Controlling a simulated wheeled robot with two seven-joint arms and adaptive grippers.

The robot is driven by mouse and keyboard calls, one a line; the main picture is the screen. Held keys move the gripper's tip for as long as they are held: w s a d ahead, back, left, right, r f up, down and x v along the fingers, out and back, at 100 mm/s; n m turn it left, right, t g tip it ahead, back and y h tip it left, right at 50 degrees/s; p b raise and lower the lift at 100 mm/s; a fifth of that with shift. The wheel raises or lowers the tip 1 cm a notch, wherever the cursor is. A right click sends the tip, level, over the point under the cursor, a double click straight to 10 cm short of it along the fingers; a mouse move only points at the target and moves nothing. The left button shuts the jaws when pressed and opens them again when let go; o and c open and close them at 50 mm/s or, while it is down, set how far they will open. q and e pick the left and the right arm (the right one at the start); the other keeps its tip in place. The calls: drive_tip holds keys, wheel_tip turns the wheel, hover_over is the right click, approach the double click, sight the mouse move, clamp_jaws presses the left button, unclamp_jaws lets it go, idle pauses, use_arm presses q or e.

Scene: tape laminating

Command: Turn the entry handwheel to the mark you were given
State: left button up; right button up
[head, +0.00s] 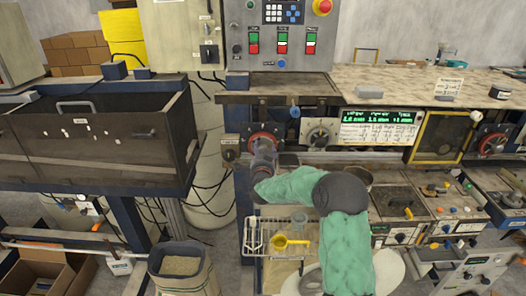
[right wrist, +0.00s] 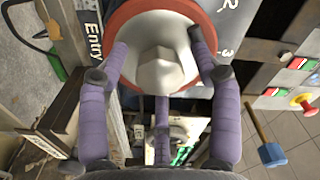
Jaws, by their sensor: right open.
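The entry handwheel (head: 264,136) is a red-rimmed wheel on the front of the machine, below the worktop edge. In the right wrist view it fills the top middle, with a red-orange ring and a pale grey faceted hub (right wrist: 165,72). A dark plate beside it reads "Entry" at the left and carries the figures 2 and 3 at the right. My right gripper (head: 264,153) is at the wheel, its purple fingers (right wrist: 158,46) spread open on either side of the hub. I cannot tell whether they touch it. My left gripper is not in view.
A knob with a dial (head: 319,134) and a green-lit display (head: 378,120) sit right of the wheel. Another red wheel (head: 492,143) is farther right. A dark open bin (head: 95,140) stands left. A wire basket with a yellow scoop (head: 289,241) lies below my arm.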

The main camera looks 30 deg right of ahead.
drive_tip(key=shift+r, duration=0.1)
drive_tip(key=c, duration=1.1)
drive_tip(key=shift+n, duration=0.4)
drive_tip(key=n, duration=0.3)
drive_tip(key=shift+r+b, duration=0.1)
drive_tip(key=shift+b, duration=0.2)
drive_tip(key=n, duration=0.3)
drive_tip(key=shift+r, duration=0.1)
drive_tip(key=n+p, duration=0.1)
drive_tip(key=n, duration=0.4)
drive_tip(key=shift+w+r+n+p, duration=0.1)
drive_tip(key=shift+n+p, duration=0.75)
drive_tip(key=shift+n, duration=1.25)
